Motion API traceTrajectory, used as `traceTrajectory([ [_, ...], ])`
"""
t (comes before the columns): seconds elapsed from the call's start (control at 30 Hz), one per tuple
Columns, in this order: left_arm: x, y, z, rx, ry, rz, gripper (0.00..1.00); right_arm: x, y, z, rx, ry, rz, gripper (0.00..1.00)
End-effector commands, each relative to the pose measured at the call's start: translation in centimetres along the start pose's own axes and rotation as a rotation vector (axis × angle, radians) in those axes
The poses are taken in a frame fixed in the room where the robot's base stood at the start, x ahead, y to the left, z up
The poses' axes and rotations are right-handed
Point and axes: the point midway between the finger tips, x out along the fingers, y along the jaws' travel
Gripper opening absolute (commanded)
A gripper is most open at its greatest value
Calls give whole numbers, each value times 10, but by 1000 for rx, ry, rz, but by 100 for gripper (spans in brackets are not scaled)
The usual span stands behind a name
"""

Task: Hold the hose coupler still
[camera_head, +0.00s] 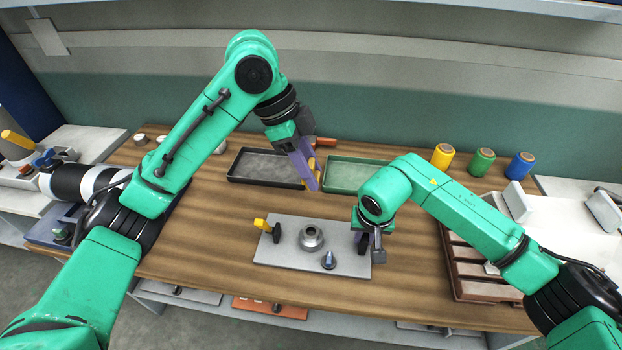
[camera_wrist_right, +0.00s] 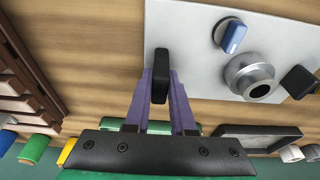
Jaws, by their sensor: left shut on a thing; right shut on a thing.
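A grey plate (camera_head: 285,255) lies on the wooden bench. It bears a round metal fitting (camera_head: 311,238) with a central hole, which looks like the hose coupler, though I cannot be sure. My right gripper (camera_wrist_right: 160,88) is shut on a black upright block (camera_wrist_right: 160,62) at the plate's edge. In the head view, my right arm mostly hides this grip. The metal fitting stands apart from it, to the right in the wrist view (camera_wrist_right: 250,78). My left gripper (camera_head: 314,176) is raised beyond the plate, shut on a small yellow-orange piece (camera_head: 312,164), partly hidden by its fingers.
The plate also carries a blue knob (camera_head: 328,261), another black block (camera_head: 277,232) and a yellow-handled part (camera_head: 262,225). A dark tray (camera_head: 240,180) and a green tray (camera_head: 350,190) lie behind. Yellow, green and blue spools (camera_head: 482,162) stand back right. The bench left of the plate is clear.

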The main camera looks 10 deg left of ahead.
Motion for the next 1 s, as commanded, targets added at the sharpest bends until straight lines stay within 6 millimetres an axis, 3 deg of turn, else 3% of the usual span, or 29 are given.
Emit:
traceTrajectory([
  [0.33, -11, 0, -4, 0, 0, 0, 0, 0, 0, 0, 0, 1, -1, 0],
  [0.37, -11, 0, -4, 0, 0, 0, 0, 0, 0, 0, 0, 1, 0, 30],
  [0.43, -11, 0, -4, 0, 0, 0, 0, 0, 0, 0, 0, 1, 0, 57],
  [0.77, -11, 0, -4, 0, 0, 0, 0, -2, 0, 0, 0, 1, -1, 57],
  [0.87, -11, 0, -4, 0, 0, 0, 0, -13, 0, -1, 0, 3, 0, 57],
  [1.0, -11, 0, -4, 0, 0, 0, 0, -47, 0, -2, -1, 6, -1, 57],
])
